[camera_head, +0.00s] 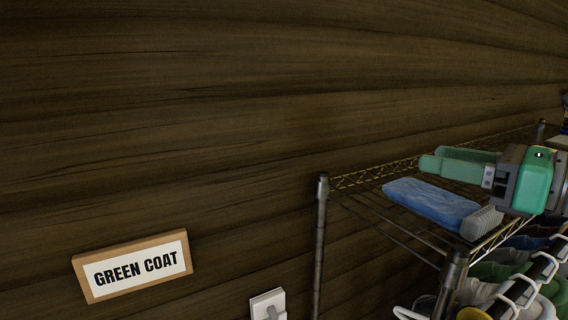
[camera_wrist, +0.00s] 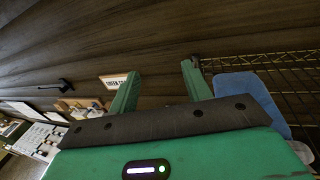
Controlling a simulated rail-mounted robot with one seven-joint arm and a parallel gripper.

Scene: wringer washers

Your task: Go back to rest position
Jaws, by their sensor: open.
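My gripper (camera_head: 431,157) is at the right of the head view, above a wire shelf. Its two green fingers point left toward the wooden wall. In the wrist view, the fingers of my gripper (camera_wrist: 160,72) stand wide apart with nothing between them. The gripper is open and empty.
The wire shelf (camera_head: 375,176) bears a blue, cloth-like item (camera_head: 428,203) and a grey-white brush-like item (camera_head: 481,222) under my gripper. Clothes on white hangers (camera_head: 519,293) hang below. A "GREEN COAT" sign (camera_head: 133,266) and a white switch (camera_head: 268,304) are on the wall.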

